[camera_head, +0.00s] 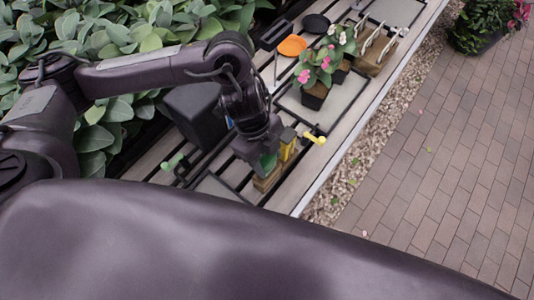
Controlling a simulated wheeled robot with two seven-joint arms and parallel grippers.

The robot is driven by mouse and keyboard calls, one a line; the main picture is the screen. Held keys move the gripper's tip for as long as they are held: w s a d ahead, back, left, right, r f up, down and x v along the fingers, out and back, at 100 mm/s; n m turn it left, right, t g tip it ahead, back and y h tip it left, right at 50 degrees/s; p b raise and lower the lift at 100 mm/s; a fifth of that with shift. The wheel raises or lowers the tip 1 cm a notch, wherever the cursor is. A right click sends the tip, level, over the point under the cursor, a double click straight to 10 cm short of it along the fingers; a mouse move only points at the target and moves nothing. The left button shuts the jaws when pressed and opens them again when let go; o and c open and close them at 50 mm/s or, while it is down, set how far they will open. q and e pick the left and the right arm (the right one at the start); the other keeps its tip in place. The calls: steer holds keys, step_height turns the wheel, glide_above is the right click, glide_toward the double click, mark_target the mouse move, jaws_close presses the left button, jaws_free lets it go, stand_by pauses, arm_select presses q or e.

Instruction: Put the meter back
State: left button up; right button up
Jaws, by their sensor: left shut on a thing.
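My left gripper (263,150) reaches down over the slatted bench at the near end, and its arm hides much of it. It is shut on a small green thing (268,162), which looks like the meter; only part of it shows. A small wooden holder (265,182) is right below and beside it. A yellow and black piece (287,149) stands at the holder, just right of the gripper. Whether the green thing touches the holder cannot be told. My right gripper is not in view.
A yellow-handled tool (315,137) and a green-handled one (172,162) lie close by. A dark box (196,112) stands left. Potted flowers (315,92), an orange dish (292,46) and a wooden tool block (376,58) are farther along. Paving lies right.

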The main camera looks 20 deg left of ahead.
arm_select(q)
steer(key=shift+f, duration=0.15)
steer(key=o, duration=1.3)
steer(key=shift+c, duration=0.2)
steer(key=p+v, duration=0.1)
steer(key=v, duration=0.6)
steer(key=shift+r, duration=0.4)
